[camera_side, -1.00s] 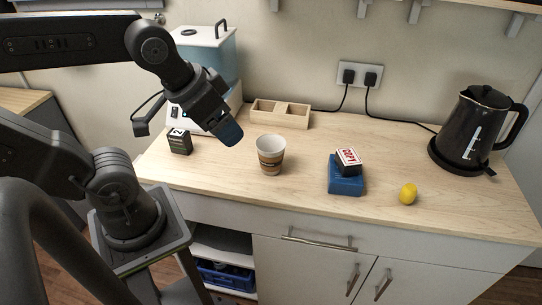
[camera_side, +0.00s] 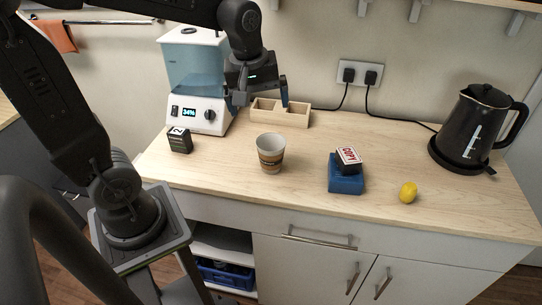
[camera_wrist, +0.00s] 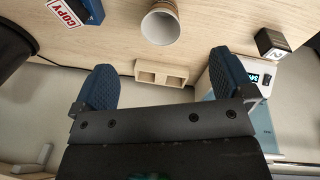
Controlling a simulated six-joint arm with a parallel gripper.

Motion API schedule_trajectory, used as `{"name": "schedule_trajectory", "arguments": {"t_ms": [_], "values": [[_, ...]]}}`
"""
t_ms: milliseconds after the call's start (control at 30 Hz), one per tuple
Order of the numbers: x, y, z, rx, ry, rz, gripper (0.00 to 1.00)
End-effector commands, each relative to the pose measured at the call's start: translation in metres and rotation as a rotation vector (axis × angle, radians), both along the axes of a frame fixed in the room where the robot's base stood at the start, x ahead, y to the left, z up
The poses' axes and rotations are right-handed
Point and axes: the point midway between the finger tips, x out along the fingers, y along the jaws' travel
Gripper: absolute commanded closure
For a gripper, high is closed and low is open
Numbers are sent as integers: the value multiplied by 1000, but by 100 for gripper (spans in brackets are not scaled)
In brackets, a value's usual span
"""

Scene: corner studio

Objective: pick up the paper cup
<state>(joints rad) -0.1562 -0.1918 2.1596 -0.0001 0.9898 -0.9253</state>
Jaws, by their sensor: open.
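The paper cup (camera_side: 270,158) stands upright on the wooden counter, white inside with brown and tan bands outside. In the wrist view the cup (camera_wrist: 160,24) shows at the top middle, its open mouth facing the camera. My gripper (camera_side: 264,102) hangs above the back of the counter, higher than the cup and behind it, in front of the wooden tray. In the wrist view my gripper (camera_wrist: 162,82) has its two blue pads spread wide with nothing between them. The cup lies beyond the fingertips, apart from them.
A divided wooden tray (camera_side: 294,118) lies behind the cup, and a white and blue machine (camera_side: 190,115) stands at the back left. A small dark block (camera_side: 180,141) sits left. A blue block (camera_side: 345,184) with a COPY stamp (camera_side: 348,160), a lemon (camera_side: 408,192) and a black kettle (camera_side: 472,130) are right.

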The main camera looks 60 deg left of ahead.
Motion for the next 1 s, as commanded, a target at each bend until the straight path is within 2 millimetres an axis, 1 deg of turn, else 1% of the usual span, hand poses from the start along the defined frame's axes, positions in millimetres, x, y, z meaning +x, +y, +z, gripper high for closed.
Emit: {"name": "schedule_trajectory", "arguments": {"t_ms": [33, 100, 200, 300, 467, 567, 700, 800, 900, 1000], "values": [[14, 9, -10, -23, 41, 124, 0], [28, 20, -21, -50, 83, 289, 0], [44, 32, -35, -72, 127, 475, 0], [52, 40, -44, -83, 154, 592, 0], [56, 43, -58, -87, 171, 657, 0], [56, 43, -74, -87, 172, 657, 0], [55, 43, -103, -86, 173, 656, 0], [56, 42, -119, -86, 171, 655, 0], [56, 42, -130, -87, 169, 654, 0], [56, 42, -135, -87, 167, 654, 0]]}}
